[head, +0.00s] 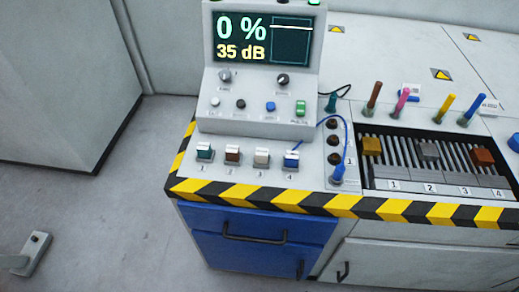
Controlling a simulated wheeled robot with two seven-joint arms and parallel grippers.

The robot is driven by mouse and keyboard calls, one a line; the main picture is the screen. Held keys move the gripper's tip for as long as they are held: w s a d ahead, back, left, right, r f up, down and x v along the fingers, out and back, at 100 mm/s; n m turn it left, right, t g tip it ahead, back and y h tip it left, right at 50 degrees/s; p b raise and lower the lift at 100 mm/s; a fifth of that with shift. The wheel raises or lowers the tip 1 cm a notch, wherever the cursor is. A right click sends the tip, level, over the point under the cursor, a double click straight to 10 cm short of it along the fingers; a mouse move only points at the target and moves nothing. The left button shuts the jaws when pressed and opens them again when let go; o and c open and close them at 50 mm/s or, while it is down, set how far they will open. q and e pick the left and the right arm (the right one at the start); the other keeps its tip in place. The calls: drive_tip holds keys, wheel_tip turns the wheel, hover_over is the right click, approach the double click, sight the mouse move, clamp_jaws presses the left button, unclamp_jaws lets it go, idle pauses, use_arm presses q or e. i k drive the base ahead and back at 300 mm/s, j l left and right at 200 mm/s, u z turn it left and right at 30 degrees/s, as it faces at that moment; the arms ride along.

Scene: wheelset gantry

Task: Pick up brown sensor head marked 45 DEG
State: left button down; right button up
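A small brown sensor head (232,153) with a pale top stands second from the left in a row in front of the console. A teal head (204,151) is to its left. A beige head (261,157) and a blue head (291,159) are to its right. The marking on the brown head is too small to read. Neither of my grippers shows in the head view, and nothing is seen touching the brown head.
The console (213,96) with its lit screen rises behind the row. A blue cable (346,135) loops at the right. A slotted rack (435,165) holds several blocks. A striped edge (290,199) runs along the front, above a blue drawer (255,238).

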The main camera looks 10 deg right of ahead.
sight(232, 152)
drive_tip(key=z, duration=1.45)
drive_tip(key=k+j+z, duration=0.1)
drive_tip(key=k+j, duration=0.35)
drive_tip(key=k, duration=0.1)
